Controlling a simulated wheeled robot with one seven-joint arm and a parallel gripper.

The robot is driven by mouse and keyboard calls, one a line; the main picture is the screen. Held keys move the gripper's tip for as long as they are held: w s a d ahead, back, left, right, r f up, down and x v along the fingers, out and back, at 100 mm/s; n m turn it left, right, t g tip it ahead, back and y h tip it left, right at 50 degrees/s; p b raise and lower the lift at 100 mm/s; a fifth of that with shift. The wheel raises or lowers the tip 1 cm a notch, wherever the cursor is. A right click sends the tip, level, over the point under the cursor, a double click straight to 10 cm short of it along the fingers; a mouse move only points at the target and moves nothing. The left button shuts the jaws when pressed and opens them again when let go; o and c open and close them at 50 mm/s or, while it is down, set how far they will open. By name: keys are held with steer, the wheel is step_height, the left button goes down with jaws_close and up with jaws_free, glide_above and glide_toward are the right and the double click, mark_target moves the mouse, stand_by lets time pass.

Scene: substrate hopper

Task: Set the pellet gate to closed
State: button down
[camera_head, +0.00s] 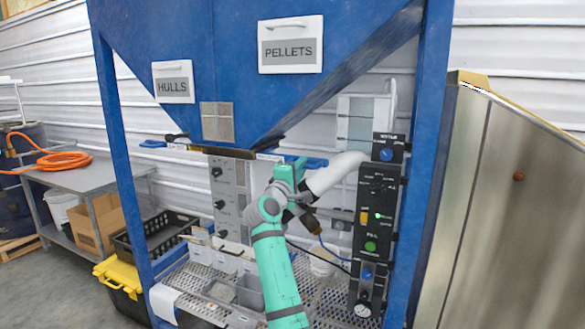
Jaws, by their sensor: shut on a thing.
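The blue hopper (345,75) carries a PELLETS sign (290,46) and a HULLS sign (173,84). A blue gate handle (316,163) shows at the right of the hopper's bottom outlet, below the PELLETS sign. My teal arm reaches up from the bottom of the picture, and my gripper (299,165) is at this handle, shut on it. The arm partly hides the fingers and the gate slide. How far the slide is in or out cannot be told.
Another blue handle (152,144) sticks out at the left, under the HULLS sign. A black control panel (378,210) stands right of my arm. Blue frame posts flank the outlet. A perforated shelf (300,285) with bins lies below. A metal cabinet (510,210) is far right.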

steer(key=shift+a+r, duration=0.1)
steer(key=shift+a, duration=0.2)
steer(key=c, duration=1.8)
jaws_free()
steer(key=shift+w+a, duration=0.1)
steer(key=shift+w, duration=0.05)
steer(key=shift+o, duration=0.2)
steer(key=shift+d, duration=0.2)
steer(key=v, duration=1.1)
